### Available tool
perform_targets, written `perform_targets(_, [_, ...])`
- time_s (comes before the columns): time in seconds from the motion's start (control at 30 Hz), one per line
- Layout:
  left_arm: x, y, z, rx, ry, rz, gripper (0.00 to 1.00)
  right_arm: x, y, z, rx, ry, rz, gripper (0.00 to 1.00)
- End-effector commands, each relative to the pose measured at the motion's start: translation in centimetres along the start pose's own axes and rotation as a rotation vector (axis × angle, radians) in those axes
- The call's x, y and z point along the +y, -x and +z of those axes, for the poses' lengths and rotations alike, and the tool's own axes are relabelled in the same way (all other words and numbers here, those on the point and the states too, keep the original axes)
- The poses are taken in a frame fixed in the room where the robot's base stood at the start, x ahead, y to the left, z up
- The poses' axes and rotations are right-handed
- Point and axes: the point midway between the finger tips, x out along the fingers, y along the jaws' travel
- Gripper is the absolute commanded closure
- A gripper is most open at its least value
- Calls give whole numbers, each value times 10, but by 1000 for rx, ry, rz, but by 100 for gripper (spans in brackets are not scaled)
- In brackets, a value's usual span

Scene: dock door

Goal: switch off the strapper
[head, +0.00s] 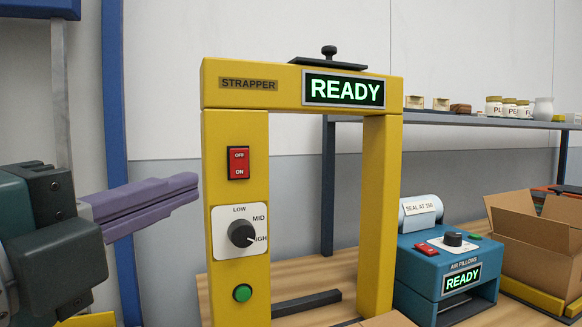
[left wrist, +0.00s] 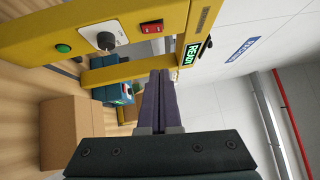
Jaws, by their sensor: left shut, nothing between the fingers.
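The strapper (head: 382,220) is a yellow arch with a lit READY display (head: 343,90). Its left post carries a red OFF/ON rocker switch (head: 239,163), a black knob (head: 242,233) pointing toward HIGH, and a green button (head: 242,293). The wrist view also shows the switch (left wrist: 152,26), knob (left wrist: 106,41) and button (left wrist: 63,48). My left gripper (head: 197,187) is shut and empty, its purple fingers pointing right. In the head view its tips appear just left of the post, slightly below the switch. In the wrist view the fingers (left wrist: 160,75) appear apart from the switch. My right gripper is not in view.
A blue air-pillow machine (head: 420,270) with its own READY display and red switch stands right of the strapper. An open cardboard box (head: 545,235) is at the far right. Behind, a shelf (head: 480,119) holds jars and small boxes. A blue upright (head: 114,120) stands left.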

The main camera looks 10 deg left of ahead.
Motion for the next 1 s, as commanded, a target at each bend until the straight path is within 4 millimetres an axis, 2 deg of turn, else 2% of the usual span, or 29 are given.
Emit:
perform_targets(0.17, [0,-4,0,-1,2,1,100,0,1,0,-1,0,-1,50])
perform_targets(0.27, [-1,-13,0,-1,3,0,100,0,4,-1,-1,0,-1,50])
perform_targets(0.37, [-3,-28,1,-1,1,-2,100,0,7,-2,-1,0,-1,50])
perform_targets(0.73, [-2,-104,0,-1,3,0,100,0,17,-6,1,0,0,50])
perform_targets(0.8, [-1,-111,11,-2,-2,3,100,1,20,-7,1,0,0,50])
perform_targets(1.0, [0,-126,25,-1,1,3,100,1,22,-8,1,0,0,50])
